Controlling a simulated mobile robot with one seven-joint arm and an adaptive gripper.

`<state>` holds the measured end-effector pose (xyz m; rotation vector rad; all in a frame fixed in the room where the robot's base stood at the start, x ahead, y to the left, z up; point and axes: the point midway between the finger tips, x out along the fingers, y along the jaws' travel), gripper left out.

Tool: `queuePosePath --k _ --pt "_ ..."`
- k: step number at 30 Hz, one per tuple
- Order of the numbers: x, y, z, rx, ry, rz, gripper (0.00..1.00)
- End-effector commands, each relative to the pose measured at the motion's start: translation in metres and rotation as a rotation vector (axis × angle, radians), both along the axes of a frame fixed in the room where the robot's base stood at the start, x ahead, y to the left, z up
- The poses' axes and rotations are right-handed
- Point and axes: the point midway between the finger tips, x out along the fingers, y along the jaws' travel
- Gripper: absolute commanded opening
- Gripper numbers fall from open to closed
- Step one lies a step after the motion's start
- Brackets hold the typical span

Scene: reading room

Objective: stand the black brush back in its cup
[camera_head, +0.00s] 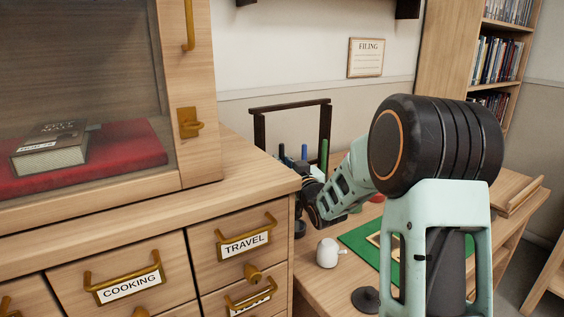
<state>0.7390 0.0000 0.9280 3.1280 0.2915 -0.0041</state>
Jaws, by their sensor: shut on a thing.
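My gripper (311,203) is a dark shape at the end of my pale green arm, low over the desk and just right of the cabinet corner. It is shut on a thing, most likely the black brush. Its fingertips and what they hold are mostly hidden or too dark to make out. Upright blue handles (304,152) and a green handle (324,155) stand just behind my gripper. I cannot make out the brush's cup; the cabinet and my arm hide much of that part of the desk.
The wooden cabinet (240,168) with labelled drawers stands close on the left. On the desk (312,287) are a small white jug-like object (327,253), a green mat (358,238) and a dark round object (366,299). A dark frame (290,106) rises behind.

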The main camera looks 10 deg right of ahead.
Motion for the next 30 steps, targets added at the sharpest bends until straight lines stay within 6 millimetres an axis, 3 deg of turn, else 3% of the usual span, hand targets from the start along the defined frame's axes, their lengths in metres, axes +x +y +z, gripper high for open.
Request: queuePosePath --k 5,6,11,23,30 --pt "0.0 0.0 0.001 0.0 0.0 0.0 0.0" --pt "0.0 0.0 0.001 0.0 0.0 0.0 0.14" --pt "0.0 0.0 0.001 0.0 0.0 0.0 0.31" --pt "-0.006 -0.002 0.001 -0.001 0.001 -0.001 0.31" --pt "-0.044 -0.01 0.001 -0.002 0.001 -0.002 0.31"
